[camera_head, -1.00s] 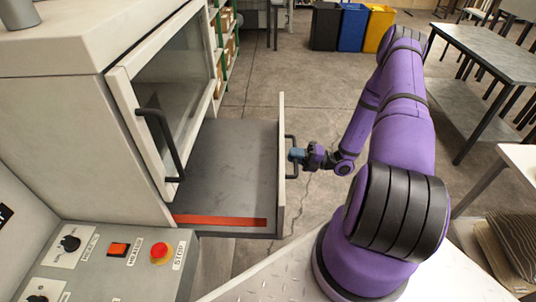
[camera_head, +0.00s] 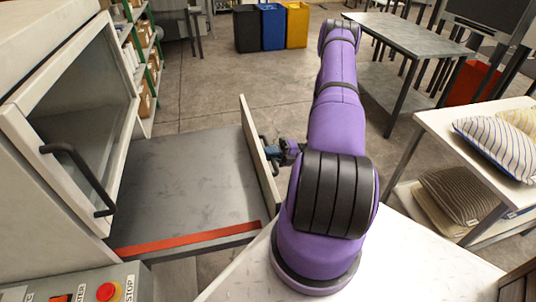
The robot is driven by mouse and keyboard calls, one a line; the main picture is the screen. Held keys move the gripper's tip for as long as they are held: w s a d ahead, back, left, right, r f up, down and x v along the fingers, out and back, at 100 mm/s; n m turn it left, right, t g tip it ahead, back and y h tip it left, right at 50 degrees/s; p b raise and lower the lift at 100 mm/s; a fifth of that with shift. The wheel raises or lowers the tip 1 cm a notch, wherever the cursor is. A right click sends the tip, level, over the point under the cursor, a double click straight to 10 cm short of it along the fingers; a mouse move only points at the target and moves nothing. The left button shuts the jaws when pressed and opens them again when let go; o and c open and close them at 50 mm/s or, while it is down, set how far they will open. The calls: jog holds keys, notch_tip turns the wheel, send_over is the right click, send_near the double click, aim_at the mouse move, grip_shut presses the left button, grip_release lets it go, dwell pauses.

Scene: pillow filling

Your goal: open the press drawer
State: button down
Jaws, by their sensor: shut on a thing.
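The press drawer (camera_head: 190,185) is a flat grey tray with a red strip along its near edge and a pale upright front panel (camera_head: 257,150). It stands pulled out from under the press. My gripper (camera_head: 271,152) is at the outer side of the front panel, shut on the dark drawer handle (camera_head: 269,165). The fingertips are small and partly hidden by the handle and panel. My purple arm covers part of the floor beyond.
The press window door (camera_head: 80,120) with its black handle is above the drawer. A control panel with a red stop button (camera_head: 109,292) is at the lower left. A white table (camera_head: 480,135) with pillows stands at right. Open floor lies beyond the drawer.

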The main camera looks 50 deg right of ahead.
jog(key=c, duration=1.1)
grip_release()
jog(key=shift+d, duration=0.1)
jog(key=v, duration=1)
jog(key=shift+s+d, duration=0.25)
